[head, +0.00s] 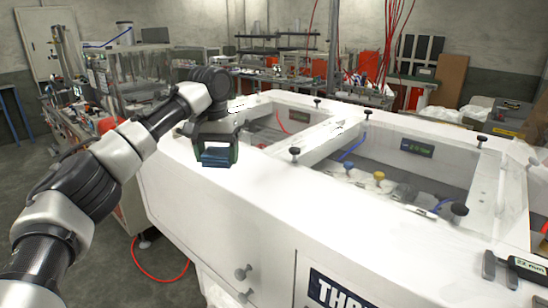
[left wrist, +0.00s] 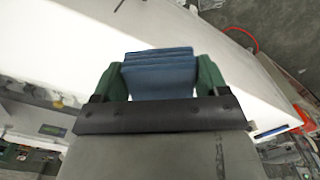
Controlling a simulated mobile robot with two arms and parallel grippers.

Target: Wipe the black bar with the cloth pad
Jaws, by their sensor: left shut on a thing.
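The cloth pad (head: 216,158) is a folded blue block in my left gripper (head: 214,153). The gripper is shut on it, above the near left part of the white machine top. The left wrist view shows the layered pad (left wrist: 158,73) between the two green fingers of the left gripper (left wrist: 160,78). I cannot tell whether the pad touches the white surface. I cannot make out for certain which thing is the black bar. A black tool with a lettered label (head: 524,266) lies at the right edge of the head view. My right gripper is not in view.
The white machine (head: 230,200) has recessed openings with black knobs (head: 294,152) around them. A yellow-topped knob (head: 379,176) and a blue hose stand inside. The near white top is mostly clear. A red hose (head: 160,278) lies on the floor.

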